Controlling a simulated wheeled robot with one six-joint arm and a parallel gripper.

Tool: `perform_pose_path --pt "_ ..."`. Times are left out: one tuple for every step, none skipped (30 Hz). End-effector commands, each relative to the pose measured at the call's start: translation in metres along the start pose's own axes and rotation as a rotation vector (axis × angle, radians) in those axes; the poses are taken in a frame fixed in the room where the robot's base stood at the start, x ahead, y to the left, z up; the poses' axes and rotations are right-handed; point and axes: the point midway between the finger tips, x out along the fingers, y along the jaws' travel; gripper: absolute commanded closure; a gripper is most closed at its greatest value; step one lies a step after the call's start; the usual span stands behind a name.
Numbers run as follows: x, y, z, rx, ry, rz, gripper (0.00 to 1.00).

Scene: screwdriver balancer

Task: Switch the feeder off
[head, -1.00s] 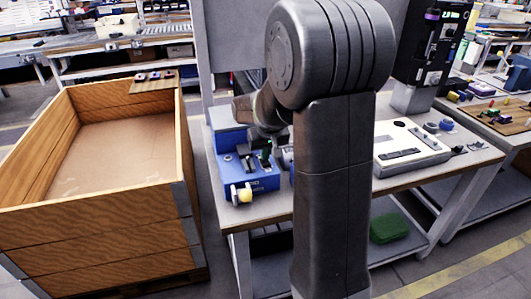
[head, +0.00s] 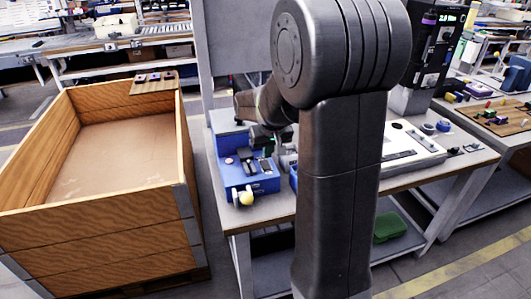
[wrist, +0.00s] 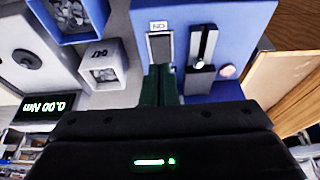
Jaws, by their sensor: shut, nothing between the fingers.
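A pink round button (wrist: 227,71) lies further right. My gripper (wrist: 160,70) is shut and empty, its dark green fingertips just below the switch in the picture; I cannot tell if they touch it.
A large wooden crate (head: 95,225) stands left of the bench. A white device (head: 408,145) sits on the bench's right.

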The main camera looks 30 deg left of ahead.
Motion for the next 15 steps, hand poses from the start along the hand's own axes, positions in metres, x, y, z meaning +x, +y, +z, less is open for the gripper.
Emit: perform_pose_path --pt "-0.015 0.001 -0.003 0.001 0.004 0.000 1.00" --pt "-0.021 0.001 -0.002 0.001 0.005 0.000 1.00" --pt "-0.031 0.001 -0.002 0.000 0.006 0.000 1.00" --pt "-0.038 0.001 -0.002 0.000 0.006 0.000 1.00" --pt "-0.045 0.001 -0.002 0.000 0.006 0.000 1.00" --pt "-0.054 0.001 -0.002 0.000 0.006 0.000 1.00" --pt "-0.060 0.001 -0.002 0.000 0.006 0.000 1.00" --pt "-0.067 0.001 -0.002 0.000 0.006 0.000 1.00" --pt "-0.073 0.001 -0.002 0.000 0.004 0.000 1.00" --pt "-0.079 0.001 -0.002 0.000 0.005 0.000 1.00" --pt "-0.083 0.001 -0.001 0.000 0.004 0.000 1.00" --pt "-0.088 0.001 -0.002 0.000 0.004 0.000 1.00" --pt "-0.092 0.001 -0.002 0.000 0.003 0.000 1.00" --pt "-0.095 0.001 -0.002 0.000 0.003 0.000 1.00" --pt "-0.098 0.001 -0.001 0.000 0.003 0.000 1.00"
